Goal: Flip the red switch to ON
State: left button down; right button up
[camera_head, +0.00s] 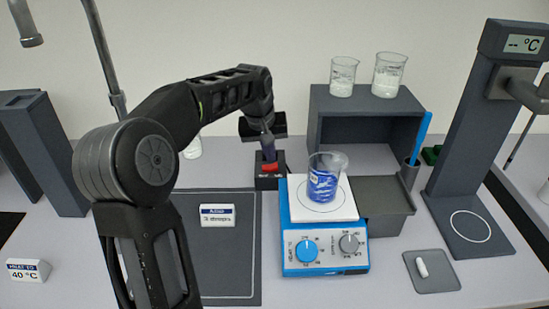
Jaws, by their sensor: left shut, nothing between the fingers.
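The red switch (270,168) sits on a small black box (268,183) behind the left side of the blue hotplate. My left arm reaches in from the left, and my left gripper (268,150) points down just above the switch. Its fingers are shut with nothing between them. The fingertips are very close to the switch; I cannot tell whether they touch it. The gripper hides the back of the box, and I cannot read the switch position. My right gripper is not in view.
A grey shelf (360,103) holds two beakers behind. A dark mat (238,265) with a small label block (217,215) lies in front. A stand (468,130) rises at right.

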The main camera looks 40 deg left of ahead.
aim_at(276, 167)
pick_arm(q)
jog(key=shift+w+d+f, duration=0.2)
jog(key=shift+d+f, duration=0.05)
jog(key=shift+f, duration=0.4)
jog(key=shift+w+d+f, duration=0.15)
jog(key=shift+d+f, duration=0.1)
jog(key=shift+f, duration=0.35)
jog(key=shift+w+d+f+g+y, duration=0.2)
jog(key=shift+d+f+g+y, duration=0.1)
jog(key=shift+d+f+g, duration=0.1)
jog(key=shift+a, duration=0.1)
jog(key=shift+s+a, duration=0.15)
jog(key=shift+a, duration=0.05)
jog(key=shift+s+a+r, duration=0.2)
jog(key=shift+s+a, duration=0.15)
jog(key=shift+a, duration=0.1)
